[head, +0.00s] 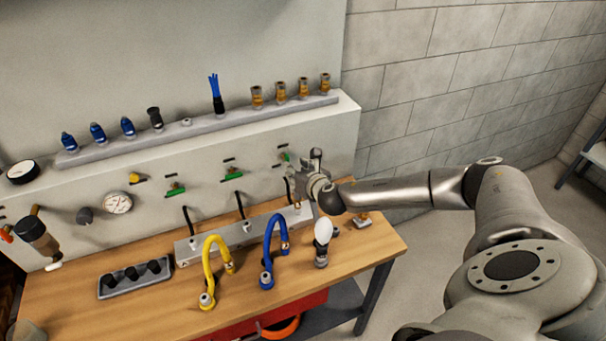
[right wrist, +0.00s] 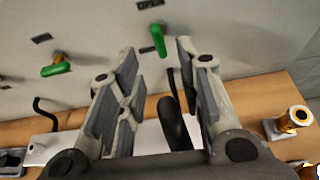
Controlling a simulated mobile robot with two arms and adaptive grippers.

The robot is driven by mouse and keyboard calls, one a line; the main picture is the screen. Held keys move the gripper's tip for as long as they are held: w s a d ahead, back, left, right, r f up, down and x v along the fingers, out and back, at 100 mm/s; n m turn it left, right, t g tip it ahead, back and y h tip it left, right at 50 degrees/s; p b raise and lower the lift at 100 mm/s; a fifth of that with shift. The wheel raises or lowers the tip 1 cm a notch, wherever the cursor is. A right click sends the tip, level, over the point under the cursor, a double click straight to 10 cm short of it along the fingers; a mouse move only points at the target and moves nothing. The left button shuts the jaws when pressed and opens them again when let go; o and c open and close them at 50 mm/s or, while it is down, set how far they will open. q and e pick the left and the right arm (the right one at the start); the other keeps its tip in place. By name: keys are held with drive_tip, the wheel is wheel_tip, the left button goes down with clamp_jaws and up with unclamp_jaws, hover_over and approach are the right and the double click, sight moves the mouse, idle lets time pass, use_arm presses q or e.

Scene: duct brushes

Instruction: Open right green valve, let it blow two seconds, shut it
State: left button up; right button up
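The right green valve (head: 285,157) is on the pale wall panel behind the bench. In the right wrist view its green handle (right wrist: 158,40) stands nearly upright, beneath a label reading OPEN. My right gripper (head: 303,166) is open in front of this valve. In the right wrist view its fingers (right wrist: 156,58) are spread, with the handle seen between the tips, closer to the right finger. No contact with the handle shows. I see nothing held between the fingers. My left gripper is in neither view.
Two more green valves (head: 232,174) (head: 176,189) sit to the left, their handles nearly level. A grey manifold (head: 208,243) with black hoses lies below.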

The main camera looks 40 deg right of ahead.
drive_tip(key=v, duration=0.4)
idle(0.6)
